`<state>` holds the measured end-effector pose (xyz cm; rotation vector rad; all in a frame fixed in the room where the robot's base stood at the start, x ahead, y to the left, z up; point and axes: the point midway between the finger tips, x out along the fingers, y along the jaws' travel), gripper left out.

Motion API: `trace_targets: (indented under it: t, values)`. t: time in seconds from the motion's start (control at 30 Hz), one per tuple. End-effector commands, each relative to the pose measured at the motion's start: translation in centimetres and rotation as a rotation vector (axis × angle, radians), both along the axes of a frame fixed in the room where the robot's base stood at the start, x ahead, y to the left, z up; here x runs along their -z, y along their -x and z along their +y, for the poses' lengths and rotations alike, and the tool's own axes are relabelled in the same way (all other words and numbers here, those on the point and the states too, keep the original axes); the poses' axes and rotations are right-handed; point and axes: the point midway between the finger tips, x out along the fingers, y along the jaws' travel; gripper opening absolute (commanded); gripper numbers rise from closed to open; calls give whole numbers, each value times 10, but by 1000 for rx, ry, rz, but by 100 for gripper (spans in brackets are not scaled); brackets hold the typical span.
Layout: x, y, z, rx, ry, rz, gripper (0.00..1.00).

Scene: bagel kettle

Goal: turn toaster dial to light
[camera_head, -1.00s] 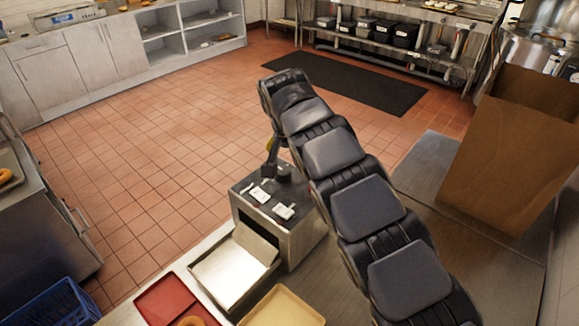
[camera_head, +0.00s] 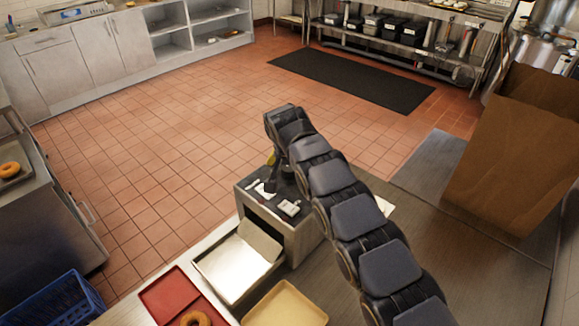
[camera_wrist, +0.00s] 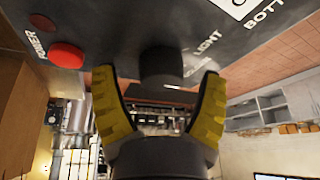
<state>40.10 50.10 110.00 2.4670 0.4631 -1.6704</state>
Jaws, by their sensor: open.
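The toaster (camera_head: 297,239) is a grey box on the counter, with a dark top panel bearing white labels. In the wrist view, the panel (camera_wrist: 120,25) fills the upper part, and the black dial (camera_wrist: 165,66) stands out from it. The word LIGHT (camera_wrist: 207,42) is printed beside the dial. My gripper (camera_wrist: 159,74) is open, with one yellow finger on each side of the dial and a visible gap to each. The dial's pointer is not readable.
The panel also has a red button (camera_wrist: 66,55) near the POWER label. A metal tray (camera_head: 225,275) extends from the toaster's front. A red tray (camera_head: 165,296) holding a bagel (camera_head: 195,319) and a beige tray (camera_head: 285,306) are nearby.

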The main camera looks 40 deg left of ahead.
Motion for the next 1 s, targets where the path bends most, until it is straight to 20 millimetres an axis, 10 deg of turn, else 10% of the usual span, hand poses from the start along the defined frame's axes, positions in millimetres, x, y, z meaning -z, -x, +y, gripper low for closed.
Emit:
trace_targets:
  t: [0.1, 0.27, 1.0]
  values:
    - [0, 0, 0, 0, 0, -1, 73]
    - [-1, 0, 0, 0, 0, -1, 9]
    - [-1, -3, -1, -221, -2, -3, 8]
